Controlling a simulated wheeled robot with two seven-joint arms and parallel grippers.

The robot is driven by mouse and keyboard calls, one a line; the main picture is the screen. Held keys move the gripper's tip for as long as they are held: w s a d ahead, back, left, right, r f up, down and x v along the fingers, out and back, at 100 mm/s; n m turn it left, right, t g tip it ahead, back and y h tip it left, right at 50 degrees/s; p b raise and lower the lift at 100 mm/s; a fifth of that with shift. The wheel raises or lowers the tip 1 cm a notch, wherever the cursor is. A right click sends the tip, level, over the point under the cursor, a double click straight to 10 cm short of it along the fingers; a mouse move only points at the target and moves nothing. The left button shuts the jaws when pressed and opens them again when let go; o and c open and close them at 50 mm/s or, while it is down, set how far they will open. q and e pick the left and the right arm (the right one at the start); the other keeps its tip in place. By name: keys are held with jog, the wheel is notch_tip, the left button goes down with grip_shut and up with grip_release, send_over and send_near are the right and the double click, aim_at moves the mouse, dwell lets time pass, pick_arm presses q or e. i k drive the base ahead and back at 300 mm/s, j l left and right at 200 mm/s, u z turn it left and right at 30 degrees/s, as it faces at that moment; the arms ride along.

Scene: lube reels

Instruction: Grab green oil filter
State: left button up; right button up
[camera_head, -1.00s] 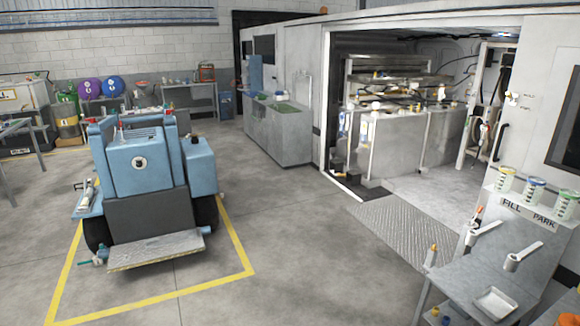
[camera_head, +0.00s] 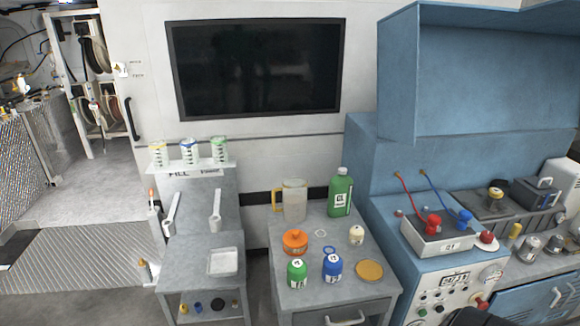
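A green oil filter (camera_head: 297,273) with a white label and pale top stands upright near the front left of the small grey table (camera_head: 315,294). A similar blue filter (camera_head: 332,268) stands just to its right, with a small gap between them. An orange container (camera_head: 295,242) is right behind the green filter.
On the same table stand a clear jug (camera_head: 294,200), a green bottle (camera_head: 340,192), a cream filter (camera_head: 356,236) and a tan round lid (camera_head: 369,271). A lower bench (camera_head: 203,251) with a white tray (camera_head: 223,262) adjoins on the left. A blue workstation (camera_head: 420,262) stands close on the right.

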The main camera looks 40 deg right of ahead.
aim_at(296, 269)
jog(key=i+z, duration=0.2)
jog(key=z, duration=0.25)
jog(key=i+z, duration=0.15)
jog(key=z, duration=0.35)
jog(key=i+j+z, duration=0.15)
jog(key=z, duration=0.3)
jog(key=i+j+z, duration=0.1)
jog(key=j+z, duration=0.15)
jog(key=z, duration=0.25)
